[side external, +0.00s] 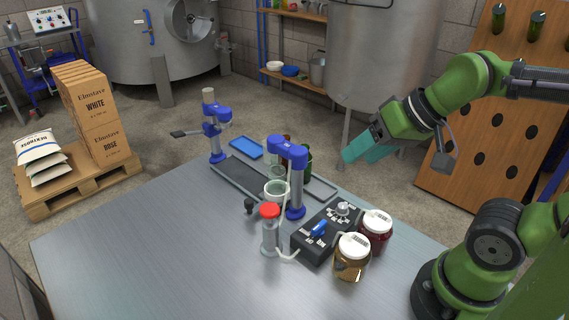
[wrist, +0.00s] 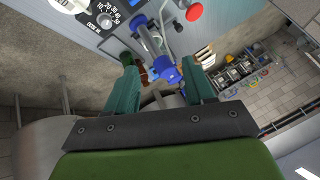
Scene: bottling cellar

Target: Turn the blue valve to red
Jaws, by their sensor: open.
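The blue valve (side external: 318,229) is a small lever on the black control box (side external: 306,245), near the box's left end and beside printed labels too small to read. One jar with a white lid holds dark red contents (side external: 374,236), and another holds amber contents (side external: 351,264); both stand against the box's right side. My gripper (side external: 350,152) has teal fingers and hangs open and empty, well above and behind the box, apart from everything. In the wrist view, the open fingers (wrist: 160,68) show below part of the box (wrist: 108,18).
A blue-headed column (side external: 294,185) stands just behind the box, with bottles beyond it. A red-capped clear cylinder (side external: 270,238) with a hose stands left of the box. Another blue-headed stand (side external: 214,140) is farther back. The table's (side external: 150,260) front left is clear.

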